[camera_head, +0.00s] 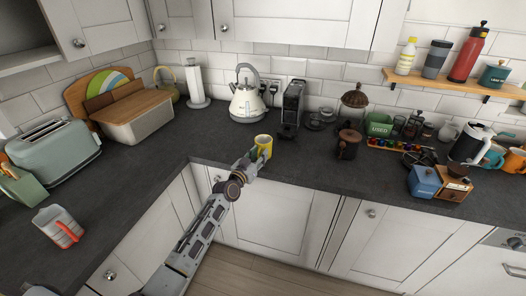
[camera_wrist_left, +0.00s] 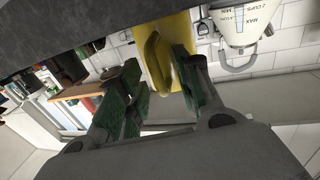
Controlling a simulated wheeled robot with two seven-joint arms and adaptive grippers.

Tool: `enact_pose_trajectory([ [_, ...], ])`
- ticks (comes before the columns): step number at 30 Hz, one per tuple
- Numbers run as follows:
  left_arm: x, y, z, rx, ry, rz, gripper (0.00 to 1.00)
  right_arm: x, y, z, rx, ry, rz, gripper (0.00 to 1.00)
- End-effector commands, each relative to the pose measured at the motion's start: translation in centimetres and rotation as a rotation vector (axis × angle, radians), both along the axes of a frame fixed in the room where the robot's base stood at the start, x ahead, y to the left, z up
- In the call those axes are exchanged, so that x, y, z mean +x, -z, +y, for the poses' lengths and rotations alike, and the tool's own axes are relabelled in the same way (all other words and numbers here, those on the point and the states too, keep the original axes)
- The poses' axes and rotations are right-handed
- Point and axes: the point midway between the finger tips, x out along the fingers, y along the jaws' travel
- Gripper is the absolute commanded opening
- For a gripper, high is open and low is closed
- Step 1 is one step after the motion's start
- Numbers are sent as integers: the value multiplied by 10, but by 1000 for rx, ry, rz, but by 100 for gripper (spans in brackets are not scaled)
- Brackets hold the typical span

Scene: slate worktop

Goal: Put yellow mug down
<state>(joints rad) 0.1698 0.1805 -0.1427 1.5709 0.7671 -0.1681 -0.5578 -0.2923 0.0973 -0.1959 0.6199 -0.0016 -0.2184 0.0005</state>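The yellow mug (camera_head: 263,144) stands upright on the slate worktop (camera_head: 215,145), near its front edge at the inner corner. In the left wrist view, which is turned over, the mug (camera_wrist_left: 178,52) has its base at the worktop and its handle toward my gripper. My left gripper (camera_head: 253,160) reaches in from the front. In the wrist view its two green-padded fingers (camera_wrist_left: 160,92) are apart, with the handle in front of and between them. I see a gap beside the handle.
A cream kettle (camera_head: 246,100) and a black coffee machine (camera_head: 290,108) stand behind the mug. A dark grinder (camera_head: 347,145) is to the right. A toaster (camera_head: 55,150) and a measuring jug (camera_head: 58,227) are on the left. The worktop left of the mug is clear.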

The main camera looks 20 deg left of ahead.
Motion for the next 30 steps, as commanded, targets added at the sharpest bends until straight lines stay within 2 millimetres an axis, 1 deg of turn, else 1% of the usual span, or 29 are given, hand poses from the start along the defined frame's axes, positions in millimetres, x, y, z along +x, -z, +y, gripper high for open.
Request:
enact_pose_trajectory([
  [1,0,0,0,0,0,0,33,0,0,0,0,0,0,40],
  [6,0,0,0,0,0,0,11,0,0,0,0,0,0,40],
  [9,0,0,0,0,0,0,0,0,0,0,0,0,0,40],
  [23,0,-2,0,0,-1,-2,0,-2,0,0,1,0,2,40],
  [26,0,-4,0,-1,-1,-3,0,-2,-1,0,1,0,2,40],
  [30,0,-14,0,-1,0,-4,0,-2,-2,0,1,1,2,40],
])
